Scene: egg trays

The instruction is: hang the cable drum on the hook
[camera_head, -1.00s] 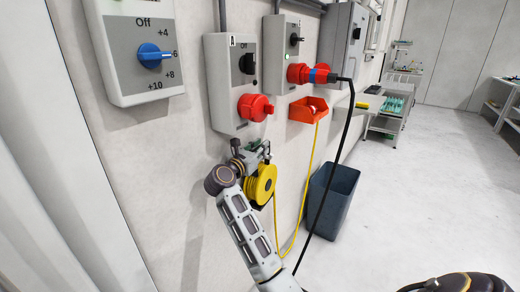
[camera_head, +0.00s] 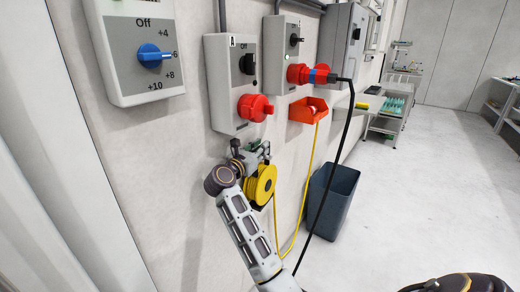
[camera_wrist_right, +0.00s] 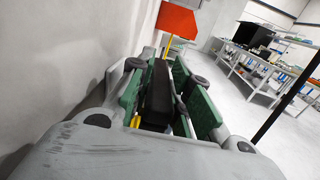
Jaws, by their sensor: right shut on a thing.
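The cable drum (camera_head: 262,187), with yellow cable wound on it, hangs below my right gripper (camera_head: 258,152), close to the wall. In the right wrist view, my right gripper (camera_wrist_right: 160,95) is shut, its green pads on both sides of a dark bar (camera_wrist_right: 158,90), seemingly the drum's handle. A little yellow shows beneath it. I cannot make out the hook; the gripper and arm cover part of the wall there. My left gripper is not in view.
Switch boxes with red sockets (camera_head: 254,107) are on the wall just above the gripper. A black cable (camera_head: 334,150) hangs from the plugged socket (camera_head: 310,74). A dark blue waste bin (camera_head: 332,200) stands on the floor. The floor to the right is clear.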

